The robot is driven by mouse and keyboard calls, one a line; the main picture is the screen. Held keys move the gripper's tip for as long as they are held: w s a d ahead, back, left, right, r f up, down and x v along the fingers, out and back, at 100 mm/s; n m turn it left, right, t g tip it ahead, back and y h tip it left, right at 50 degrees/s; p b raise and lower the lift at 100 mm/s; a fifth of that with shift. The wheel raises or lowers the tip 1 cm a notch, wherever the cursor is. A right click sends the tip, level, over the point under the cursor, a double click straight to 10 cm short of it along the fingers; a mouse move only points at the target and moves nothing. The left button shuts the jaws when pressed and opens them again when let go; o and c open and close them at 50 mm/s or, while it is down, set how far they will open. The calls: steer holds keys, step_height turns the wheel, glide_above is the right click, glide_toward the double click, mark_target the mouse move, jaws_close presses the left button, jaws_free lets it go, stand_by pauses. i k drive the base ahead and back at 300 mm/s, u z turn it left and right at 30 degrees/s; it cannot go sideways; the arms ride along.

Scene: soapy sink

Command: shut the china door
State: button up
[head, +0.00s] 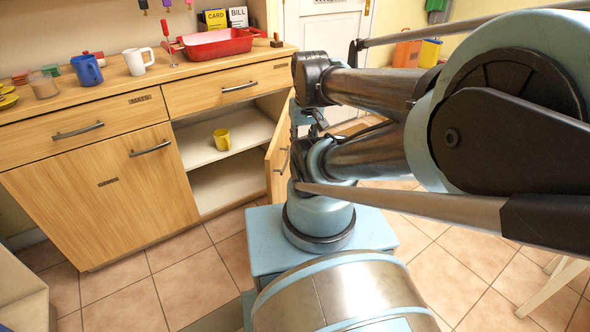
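The wooden cabinet has one open door (278,156), hinged on the right side of the cabinet opening and swung outward, seen nearly edge-on with a metal handle. Its label is not visible from here, so I cannot confirm that it is the china door. Dark jointed parts at the end of my arm, probably my gripper (316,119), show just right of the open door. Its fingers are hidden or too small to tell, and I cannot tell whether it touches the door.
The left cabinet door (105,182) and the drawers (226,88) above are shut. Tiled floor (195,278) is clear before the cabinet. A pale stool (552,291) stands lower right.

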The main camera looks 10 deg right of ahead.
mark_target(278, 160)
steer(key=u, duration=0.1)
steer(key=k, duration=1)
